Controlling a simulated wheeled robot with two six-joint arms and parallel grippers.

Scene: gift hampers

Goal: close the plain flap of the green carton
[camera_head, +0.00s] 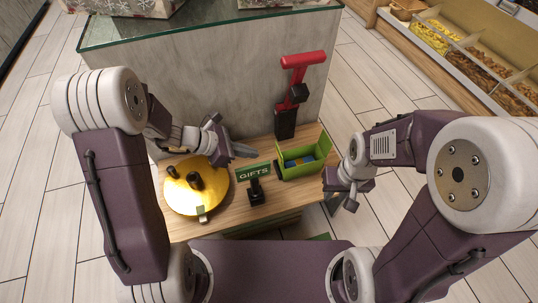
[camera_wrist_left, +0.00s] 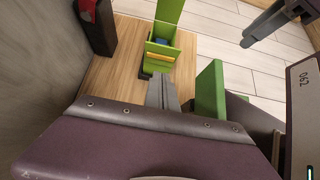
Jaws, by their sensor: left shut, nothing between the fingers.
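The green carton (camera_head: 300,171) stands open on the wooden counter, right of the sign. A blue item shows inside it. In the left wrist view the carton (camera_wrist_left: 161,67) has a tall green panel (camera_wrist_left: 169,14) rising at its far side and a yellow strip across it. I cannot tell which flap is the plain one. My left gripper (camera_head: 246,152) is shut and empty, left of the carton; in the left wrist view its fingertips (camera_wrist_left: 163,82) point at the carton's near side. My right gripper (camera_head: 343,194) is right of the carton, apart from it; its jaw opening is unclear.
A green GIFTS sign (camera_head: 254,172) stands on a black base in front of the carton. A gold round tray (camera_head: 190,204) with dark objects is at the left. A red and black device (camera_head: 300,80) stands behind. A glass-topped grey counter (camera_head: 215,30) bounds the back.

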